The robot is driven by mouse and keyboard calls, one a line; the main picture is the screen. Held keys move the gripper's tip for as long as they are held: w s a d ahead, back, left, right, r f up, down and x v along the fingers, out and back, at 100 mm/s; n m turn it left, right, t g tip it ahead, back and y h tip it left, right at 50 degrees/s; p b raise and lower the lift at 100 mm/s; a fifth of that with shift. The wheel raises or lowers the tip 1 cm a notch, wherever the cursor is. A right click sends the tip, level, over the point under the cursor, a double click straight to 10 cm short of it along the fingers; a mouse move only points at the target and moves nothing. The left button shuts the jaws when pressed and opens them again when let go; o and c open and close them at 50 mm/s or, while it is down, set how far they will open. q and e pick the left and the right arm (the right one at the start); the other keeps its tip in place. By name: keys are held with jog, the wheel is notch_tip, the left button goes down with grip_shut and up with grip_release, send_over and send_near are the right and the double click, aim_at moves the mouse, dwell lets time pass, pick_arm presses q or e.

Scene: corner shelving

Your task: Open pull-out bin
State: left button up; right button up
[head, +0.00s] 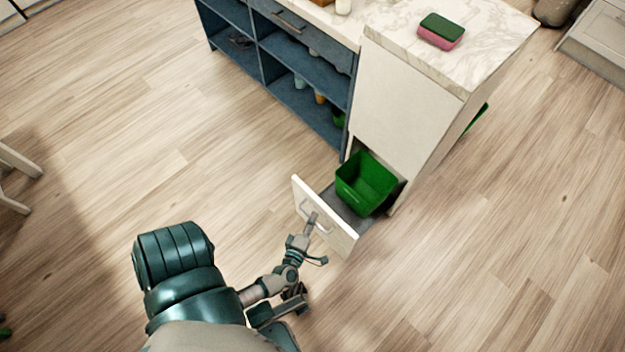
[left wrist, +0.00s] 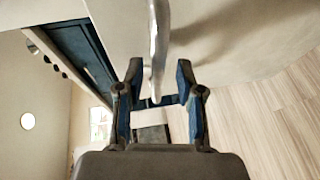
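The pull-out bin is a low white drawer front (head: 322,215) drawn out from the end cabinet, with a green bin (head: 366,183) standing inside behind it. A curved metal handle (head: 323,230) is on the front's outer face. My left gripper (head: 311,232) is at that handle. In the left wrist view, the handle (left wrist: 159,45) runs down between the two spread fingers of my left gripper (left wrist: 159,84), with gaps beside it. The gripper is open around the handle, not clamped on it. My right gripper is not in view.
The white end cabinet (head: 400,110) has a marble top with a green and pink sponge (head: 441,31). Blue open shelving (head: 283,75) stands to its left. The wooden floor (head: 460,270) in front and to the right is clear. A chair leg shows at the left edge.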

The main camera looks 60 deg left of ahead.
pick_arm(q)
jog(key=v, duration=1.1)
